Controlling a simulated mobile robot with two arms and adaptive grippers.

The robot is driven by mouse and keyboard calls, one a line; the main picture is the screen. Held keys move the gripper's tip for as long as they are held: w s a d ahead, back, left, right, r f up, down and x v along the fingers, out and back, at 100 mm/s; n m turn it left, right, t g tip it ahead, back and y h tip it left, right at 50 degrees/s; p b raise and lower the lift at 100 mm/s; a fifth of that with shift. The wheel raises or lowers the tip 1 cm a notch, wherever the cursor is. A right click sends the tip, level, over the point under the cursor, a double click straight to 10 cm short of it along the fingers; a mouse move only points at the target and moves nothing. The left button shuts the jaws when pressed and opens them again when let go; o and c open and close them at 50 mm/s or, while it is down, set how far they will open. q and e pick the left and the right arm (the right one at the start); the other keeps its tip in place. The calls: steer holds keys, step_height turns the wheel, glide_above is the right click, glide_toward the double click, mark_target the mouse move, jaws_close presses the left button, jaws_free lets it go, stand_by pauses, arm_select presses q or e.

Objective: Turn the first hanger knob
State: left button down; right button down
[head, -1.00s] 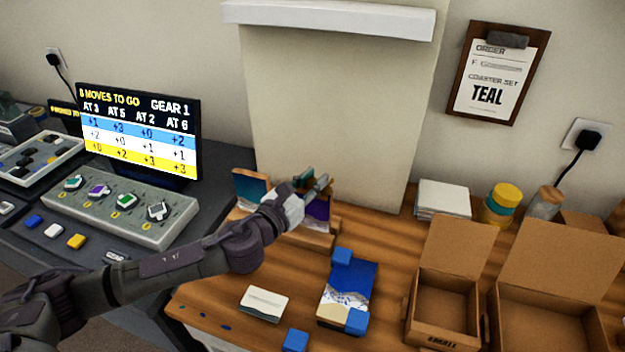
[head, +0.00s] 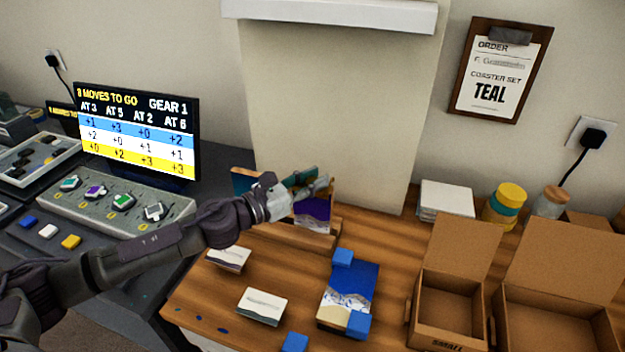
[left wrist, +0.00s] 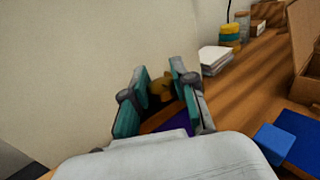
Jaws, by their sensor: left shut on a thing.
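My left gripper (head: 318,187) is over a wooden stand (head: 318,241) on the bench. It is shut on the top of a purple picture panel (head: 314,214), which leans upright at the stand. In the left wrist view the teal-padded fingers (left wrist: 160,88) close around a gold-brown part, with the purple face (left wrist: 172,124) below. Another panel, teal and orange (head: 240,182), stands left of it, partly hidden by my arm. A grey control box (head: 108,212) carries several coloured knobs, the leftmost teal (head: 70,183). None is touched. My right gripper is not in view.
The screen (head: 138,132) reads "8 moves to go, gear 1". A clipboard order (head: 492,80) says teal. A blue panel (head: 348,292) with blue blocks, pale cards (head: 261,306) and open cardboard boxes (head: 448,300) occupy the bench. White tiles (head: 446,200) and jars (head: 504,205) stand behind.

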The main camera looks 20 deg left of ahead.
arm_select(q)
steer(key=c, duration=0.9)
jaws_free()
steer(key=shift+v, duration=6)
